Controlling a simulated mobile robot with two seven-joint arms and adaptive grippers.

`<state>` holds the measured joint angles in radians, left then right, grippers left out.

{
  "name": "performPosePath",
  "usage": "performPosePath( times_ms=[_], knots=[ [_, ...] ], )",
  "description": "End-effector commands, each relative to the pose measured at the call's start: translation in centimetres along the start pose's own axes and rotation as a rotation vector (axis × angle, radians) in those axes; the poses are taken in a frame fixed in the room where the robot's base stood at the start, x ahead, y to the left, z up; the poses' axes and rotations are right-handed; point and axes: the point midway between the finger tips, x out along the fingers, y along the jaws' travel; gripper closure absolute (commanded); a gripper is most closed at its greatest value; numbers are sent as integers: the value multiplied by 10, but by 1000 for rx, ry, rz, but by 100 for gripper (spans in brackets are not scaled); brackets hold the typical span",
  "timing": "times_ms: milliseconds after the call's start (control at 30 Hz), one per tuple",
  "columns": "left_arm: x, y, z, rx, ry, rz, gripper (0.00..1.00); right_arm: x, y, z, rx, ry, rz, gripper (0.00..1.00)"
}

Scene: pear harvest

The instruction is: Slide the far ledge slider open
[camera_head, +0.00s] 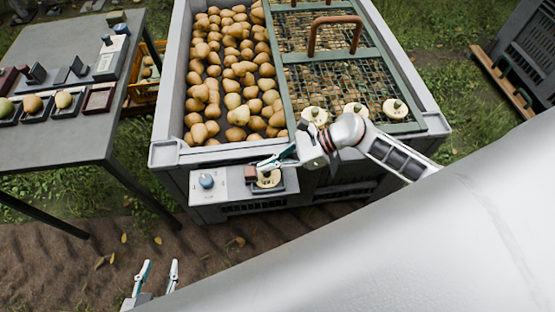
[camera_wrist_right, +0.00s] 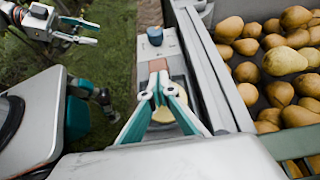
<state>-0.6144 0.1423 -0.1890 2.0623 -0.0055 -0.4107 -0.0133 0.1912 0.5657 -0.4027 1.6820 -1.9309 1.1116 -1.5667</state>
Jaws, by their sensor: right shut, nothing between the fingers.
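The ledge (camera_head: 230,186) runs along the near wall of the big pear crate. On it a small reddish-brown block (camera_head: 251,173), which looks like the slider's grip, sits at the left end of a dark recess holding a cream round piece (camera_head: 268,180). My right gripper (camera_head: 268,164) is shut and empty just above the block. In the right wrist view its closed fingertips (camera_wrist_right: 162,76) lie over the recess, close to the brown block (camera_wrist_right: 158,65); contact cannot be told. My left gripper (camera_head: 159,266) is open and empty, low over the ground, away from the ledge.
A blue knob (camera_head: 207,181) stands on the ledge left of the block. A grey table (camera_head: 60,140) with small trays stands left. Bare soil lies between.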

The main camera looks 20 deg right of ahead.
Motion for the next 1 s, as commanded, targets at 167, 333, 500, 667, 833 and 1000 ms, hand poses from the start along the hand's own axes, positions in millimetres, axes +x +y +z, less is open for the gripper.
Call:
performPosePath(
  times_ms=[167, 333, 500, 667, 833, 1000],
  knots=[
    [0, 0, -1, 0, 2, -1, 60, 4, 0, 0, 0, 1, 0, 100],
    [0, -1, -2, 0, 3, -2, 60, 4, 0, 0, 0, 1, 0, 100],
    [0, -1, -2, 0, 3, -2, 60, 9, 0, 3, -2, 0, 0, 100],
    [0, -1, -2, 0, 3, -2, 60, 26, 0, 13, -2, 0, 0, 100],
    [0, -1, -2, 0, 3, -2, 60, 30, 0, 15, 0, 1, -1, 100],
    [0, -1, -2, 0, 3, -2, 60, 30, 0, 15, 0, 1, -1, 100]
  ],
)
